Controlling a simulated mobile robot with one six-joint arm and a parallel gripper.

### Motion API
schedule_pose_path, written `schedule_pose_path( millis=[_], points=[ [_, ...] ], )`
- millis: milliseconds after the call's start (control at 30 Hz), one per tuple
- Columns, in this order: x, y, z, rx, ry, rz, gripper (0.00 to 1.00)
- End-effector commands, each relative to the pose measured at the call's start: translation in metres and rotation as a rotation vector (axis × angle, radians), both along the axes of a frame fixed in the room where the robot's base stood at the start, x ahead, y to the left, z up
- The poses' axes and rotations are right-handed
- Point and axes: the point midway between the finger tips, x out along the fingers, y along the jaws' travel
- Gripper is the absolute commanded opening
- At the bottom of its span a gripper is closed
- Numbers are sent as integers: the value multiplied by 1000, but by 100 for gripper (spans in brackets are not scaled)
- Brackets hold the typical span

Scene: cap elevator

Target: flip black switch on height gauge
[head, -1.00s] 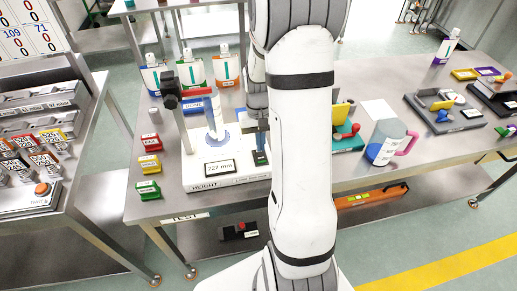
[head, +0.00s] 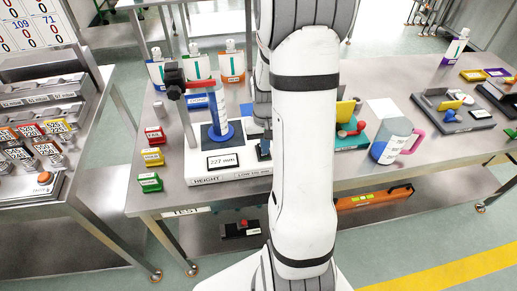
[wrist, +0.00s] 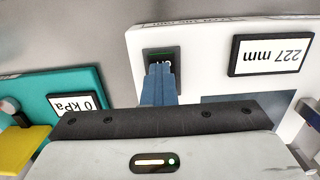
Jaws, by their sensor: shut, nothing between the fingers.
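The height gauge is a white base (head: 202,179) with a display reading 227 mm (head: 222,161), an upright post and a red arm over a blue cylinder (head: 219,112). Its black switch (wrist: 161,56) sits on the base near one edge, with a green marking and small white lettering partly covered. My gripper (wrist: 158,70) is shut and empty, its blue fingertips over the near part of the switch; whether they touch it I cannot tell. In the head view my gripper (head: 264,146) points down at the base's right side, partly hidden by my arm.
A teal device reading 0 kPa (wrist: 72,103) with a yellow part stands close beside the gauge. Red, yellow and green blocks (head: 153,157) lie left of the gauge. A jug with a pink handle (head: 391,140) stands to the right. Bottles stand behind.

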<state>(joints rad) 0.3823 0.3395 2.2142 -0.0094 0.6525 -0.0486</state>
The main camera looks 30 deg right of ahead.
Motion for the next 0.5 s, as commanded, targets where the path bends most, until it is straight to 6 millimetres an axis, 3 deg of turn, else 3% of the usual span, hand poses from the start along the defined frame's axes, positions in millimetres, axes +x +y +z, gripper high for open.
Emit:
schedule_pose_path(
  millis=[233,500],
  points=[
    [-2,2,-4,9,14,-2,0],
    [9,-5,-2,7,10,-7,0]
  ],
)
